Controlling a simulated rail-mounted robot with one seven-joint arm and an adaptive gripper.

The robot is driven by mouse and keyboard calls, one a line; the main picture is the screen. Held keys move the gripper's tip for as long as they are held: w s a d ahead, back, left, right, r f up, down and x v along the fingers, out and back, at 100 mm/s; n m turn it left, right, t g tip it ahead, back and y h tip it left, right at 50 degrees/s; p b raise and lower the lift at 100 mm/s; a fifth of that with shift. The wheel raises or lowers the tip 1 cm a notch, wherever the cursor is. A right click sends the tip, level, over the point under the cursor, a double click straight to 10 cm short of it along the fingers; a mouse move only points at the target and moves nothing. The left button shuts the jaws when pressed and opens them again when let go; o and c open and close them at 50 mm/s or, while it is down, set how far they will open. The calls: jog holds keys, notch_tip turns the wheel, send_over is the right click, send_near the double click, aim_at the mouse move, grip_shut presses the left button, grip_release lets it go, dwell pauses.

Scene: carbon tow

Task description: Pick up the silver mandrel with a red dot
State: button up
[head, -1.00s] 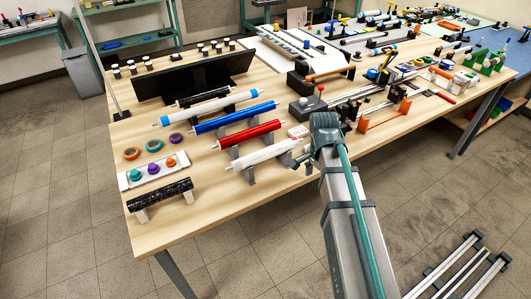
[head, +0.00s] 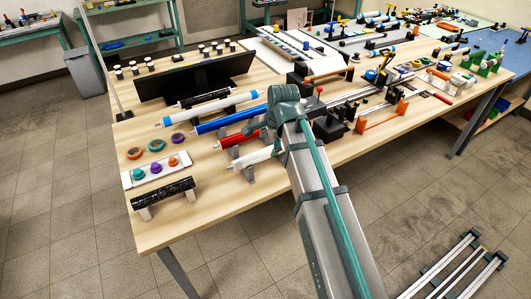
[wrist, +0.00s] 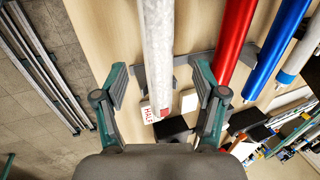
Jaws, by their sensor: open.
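A pale silver-white mandrel (head: 250,159) is the nearest in the row of rods on the table, and my arm hides its right end. In the wrist view the pale mandrel (wrist: 159,45) runs lengthwise between the fingers of my gripper (wrist: 159,74). The gripper is open, with a gap on each side of the rod, and it seems to be above the rod. A reddish patch shows near the mandrel's lower end, beside a white card (wrist: 150,112) with red letters; I cannot tell whether the patch is a dot on the rod.
A red mandrel (wrist: 232,40) lies close beside the right finger, then a blue one (wrist: 277,45) and a white one with blue ends (head: 207,107). A grey support (wrist: 185,60) crosses under the rods. A black rod on supports (head: 162,191) lies front left.

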aim_at(266, 150)
jog(key=shift+p+x, duration=0.9)
jog(key=shift+x, duration=2.05)
jog(key=shift+s+a, duration=0.1)
jog(key=shift+s, duration=0.05)
jog(key=c, duration=1.3)
grip_shut()
